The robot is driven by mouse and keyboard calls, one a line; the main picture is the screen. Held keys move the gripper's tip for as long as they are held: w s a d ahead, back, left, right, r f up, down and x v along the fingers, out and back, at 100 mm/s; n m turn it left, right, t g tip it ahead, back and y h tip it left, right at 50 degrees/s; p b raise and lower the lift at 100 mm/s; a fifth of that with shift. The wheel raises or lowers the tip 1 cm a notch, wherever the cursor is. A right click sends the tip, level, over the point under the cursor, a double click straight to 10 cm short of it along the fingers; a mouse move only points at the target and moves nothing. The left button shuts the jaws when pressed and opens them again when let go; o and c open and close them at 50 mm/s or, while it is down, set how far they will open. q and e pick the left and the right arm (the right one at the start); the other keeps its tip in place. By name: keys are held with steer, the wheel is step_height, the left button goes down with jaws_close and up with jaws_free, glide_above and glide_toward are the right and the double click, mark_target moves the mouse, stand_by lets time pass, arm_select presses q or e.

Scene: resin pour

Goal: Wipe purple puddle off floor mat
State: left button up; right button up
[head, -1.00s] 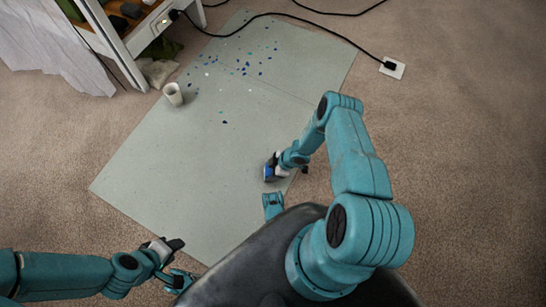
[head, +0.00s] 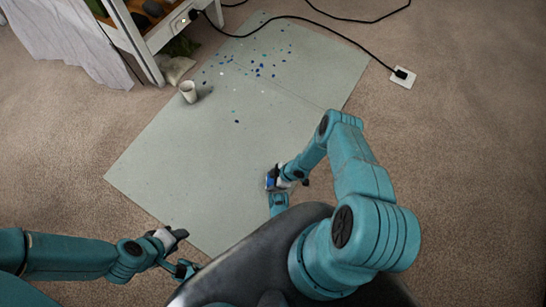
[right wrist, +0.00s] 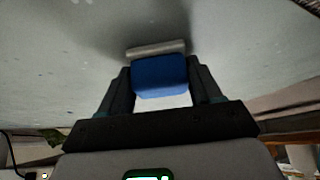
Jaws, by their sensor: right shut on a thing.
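The pale grey-green floor mat (head: 190,165) lies on the carpet. Several small blue and dark blue spots (head: 258,70) are scattered over its far half. I cannot make out a purple puddle on it. My right gripper (head: 273,180) is low over the near right part of the mat. It is shut on a blue block (right wrist: 160,76) with a pale strip (right wrist: 156,49) at its far end. The strip is close to the mat; I cannot tell whether it touches. My left gripper (head: 180,237) is at the mat's near left edge, its fingers unclear.
A white shelf unit (head: 140,50) is at the upper left. A black cable (head: 320,36) crosses the mat's far end to a wall-type socket plate (head: 403,78) on the carpet.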

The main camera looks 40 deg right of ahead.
steer(key=shift+r+p, duration=2.6)
steer(key=shift+r, duration=0.4)
step_height(320, 180, up, 3)
steer(key=p, duration=0.2)
steer(key=shift+r+p, duration=0.15)
steer(key=shift+p, duration=0.25)
steer(key=shift+d, duration=0.15)
